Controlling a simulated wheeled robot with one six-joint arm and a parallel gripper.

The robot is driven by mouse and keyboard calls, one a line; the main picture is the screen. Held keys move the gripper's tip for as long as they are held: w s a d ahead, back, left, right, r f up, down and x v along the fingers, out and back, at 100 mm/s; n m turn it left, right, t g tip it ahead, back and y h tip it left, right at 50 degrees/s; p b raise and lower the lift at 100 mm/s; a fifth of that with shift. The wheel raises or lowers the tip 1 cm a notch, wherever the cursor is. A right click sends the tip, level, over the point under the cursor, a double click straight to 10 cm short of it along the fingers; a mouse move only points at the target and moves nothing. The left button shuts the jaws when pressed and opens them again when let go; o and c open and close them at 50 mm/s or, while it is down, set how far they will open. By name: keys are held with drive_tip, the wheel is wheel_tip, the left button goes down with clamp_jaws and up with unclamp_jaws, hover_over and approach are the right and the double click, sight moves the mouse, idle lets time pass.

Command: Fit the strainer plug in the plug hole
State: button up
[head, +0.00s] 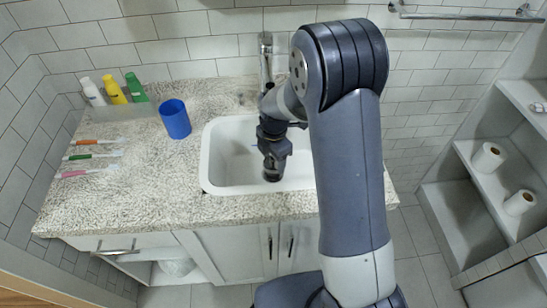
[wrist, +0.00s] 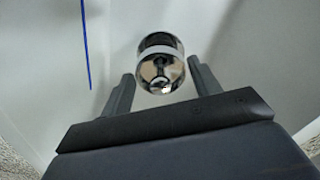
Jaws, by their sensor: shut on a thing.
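My gripper (head: 272,172) reaches down inside the white sink basin (head: 222,160), near its middle. In the wrist view, the two dark fingers of my gripper (wrist: 162,70) stand on either side of a shiny, round chrome piece, the strainer plug (wrist: 161,64). The gripper is shut on it. The plug is not distinct in the head view, where the gripper covers it. The plug hole cannot be made out in either view; whether the plug touches the basin floor cannot be told.
The faucet (head: 265,55) stands behind the basin. A blue cup (head: 174,119) stands on the speckled counter (head: 150,185) left of the sink. Several bottles and toothbrushes are farther left. A thin blue strip (wrist: 86,45) shows in the wrist view. Paper rolls sit on shelves at right.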

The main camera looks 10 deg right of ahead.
sight(273, 159)
drive_tip(key=shift+f, duration=0.15)
drive_tip(key=shift+f+b, duration=0.35)
drive_tip(key=shift+f+b, duration=0.9)
drive_tip(key=shift+f, duration=0.25)
drive_tip(key=o, duration=1)
drive_tip(key=shift+o, duration=0.2)
wheel_tip(273, 159, up, 11)
drive_tip(key=shift+d+f, duration=0.1)
